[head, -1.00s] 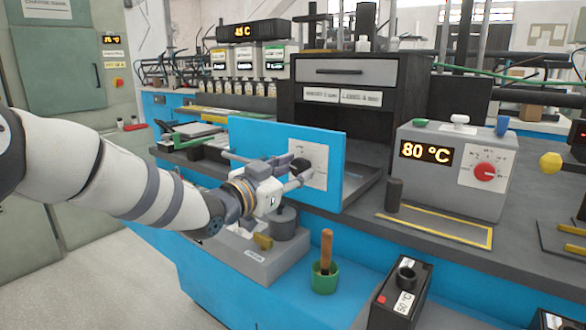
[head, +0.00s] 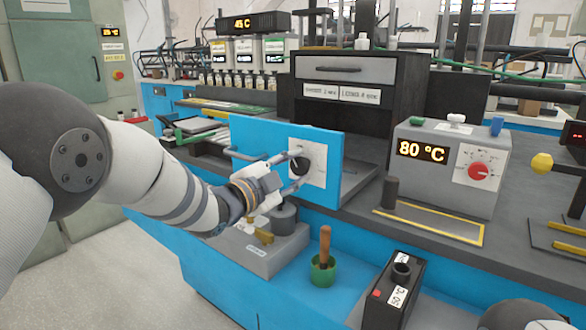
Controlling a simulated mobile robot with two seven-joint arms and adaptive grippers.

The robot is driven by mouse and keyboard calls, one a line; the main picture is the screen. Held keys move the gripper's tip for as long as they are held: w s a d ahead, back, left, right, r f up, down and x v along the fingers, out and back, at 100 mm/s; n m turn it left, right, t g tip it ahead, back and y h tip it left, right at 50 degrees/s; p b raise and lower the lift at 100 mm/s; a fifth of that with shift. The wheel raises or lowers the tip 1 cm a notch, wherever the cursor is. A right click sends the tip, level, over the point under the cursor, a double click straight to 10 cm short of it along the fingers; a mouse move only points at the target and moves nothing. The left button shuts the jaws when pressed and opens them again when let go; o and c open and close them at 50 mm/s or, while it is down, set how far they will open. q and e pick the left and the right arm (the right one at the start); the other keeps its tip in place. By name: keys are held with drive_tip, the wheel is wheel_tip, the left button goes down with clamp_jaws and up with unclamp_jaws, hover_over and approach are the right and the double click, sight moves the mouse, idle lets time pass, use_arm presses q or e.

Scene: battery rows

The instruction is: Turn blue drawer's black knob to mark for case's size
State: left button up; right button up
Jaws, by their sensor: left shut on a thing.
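The blue drawer (head: 330,187) stands out from the black cabinet (head: 412,122), its blue front facing me. A white dial plate (head: 318,150) is on that front, with a black knob (head: 301,163) at its middle. The marks on the plate are too small to read, and so is the knob's pointing. My left gripper (head: 297,170) is shut on the black knob, one finger above it and one below. A black case (head: 393,300) with a round top and a white label stands at the lower right; its label is hard to read. My right gripper is out of view.
A grey box (head: 452,165) with an 80 °C display and red dial stands at the right. Below the drawer are a grey block (head: 262,255) and a green cup (head: 322,272) with a wooden handle. Two white labels (head: 340,93) on the cabinet are not clearly readable.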

use_arm(q)
drive_tip(key=shift+m, duration=0.3)
idle(0.4)
drive_tip(key=o, duration=1.2)
drive_tip(key=shift+c, duration=0.2)
drive_tip(key=v, duration=1.2)
